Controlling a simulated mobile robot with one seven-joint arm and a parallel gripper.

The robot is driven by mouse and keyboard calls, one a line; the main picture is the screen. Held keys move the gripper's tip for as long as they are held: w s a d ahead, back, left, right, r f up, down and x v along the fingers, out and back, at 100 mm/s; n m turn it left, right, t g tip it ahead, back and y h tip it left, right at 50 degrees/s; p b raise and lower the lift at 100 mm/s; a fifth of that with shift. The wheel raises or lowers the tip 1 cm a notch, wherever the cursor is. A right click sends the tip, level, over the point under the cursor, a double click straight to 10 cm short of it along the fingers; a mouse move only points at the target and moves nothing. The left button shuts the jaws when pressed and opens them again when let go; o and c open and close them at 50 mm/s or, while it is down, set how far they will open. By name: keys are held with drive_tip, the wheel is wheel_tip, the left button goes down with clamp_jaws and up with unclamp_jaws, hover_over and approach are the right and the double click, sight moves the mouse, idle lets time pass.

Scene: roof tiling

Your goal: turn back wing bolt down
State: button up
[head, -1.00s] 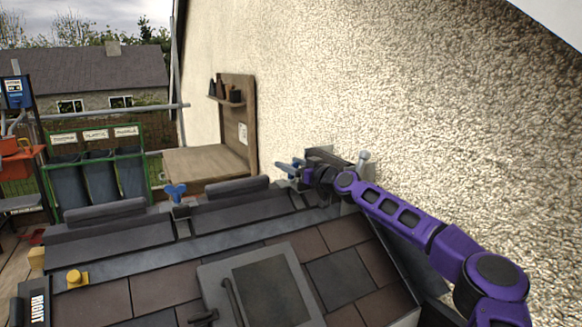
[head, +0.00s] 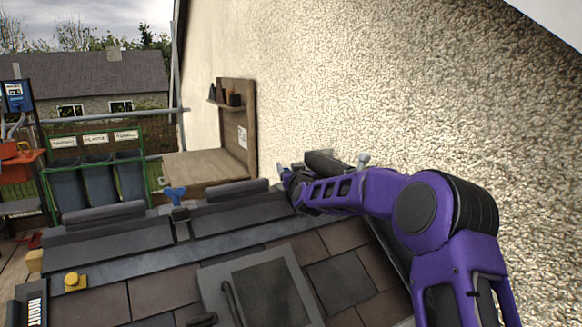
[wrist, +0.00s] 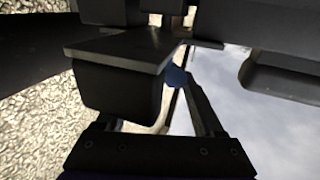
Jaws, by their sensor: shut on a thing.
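A blue wing bolt (head: 175,195) stands upright on the ridge clamp between two dark ridge pieces, clear of my gripper. My gripper (head: 289,180) is at the far right end of the ridge, near the rendered wall. In the wrist view, my gripper (wrist: 172,90) is shut on another blue wing bolt (wrist: 176,77), of which only a small blue part shows between the fingers. A dark block and plate (wrist: 120,85) hide much of the left finger. In the head view, my arm and gripper mostly hide this bolt, so its height is hard to judge.
The rough wall (head: 430,90) rises close on the right. A grey-framed roof window (head: 262,290) lies among the brown tiles in front. A yellow knob (head: 75,281) is at left. A wooden shelf unit (head: 237,125) stands behind.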

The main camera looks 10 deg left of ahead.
drive_tip(key=shift+r+m+t+h+p, duration=0.3)
drive_tip(key=shift+r+m+h+p, duration=0.25)
drive_tip(key=shift+h, duration=0.35)
drive_tip(key=o, duration=1.2)
drive_tip(key=shift+o, duration=0.9)
drive_tip(key=shift+f, duration=0.3)
drive_tip(key=s+d+b, duration=0.1)
drive_tip(key=s+d, duration=0.2)
drive_tip(key=s, duration=1.4)
drive_tip(key=shift+d+b, duration=0.2)
drive_tip(key=shift+b, duration=0.15)
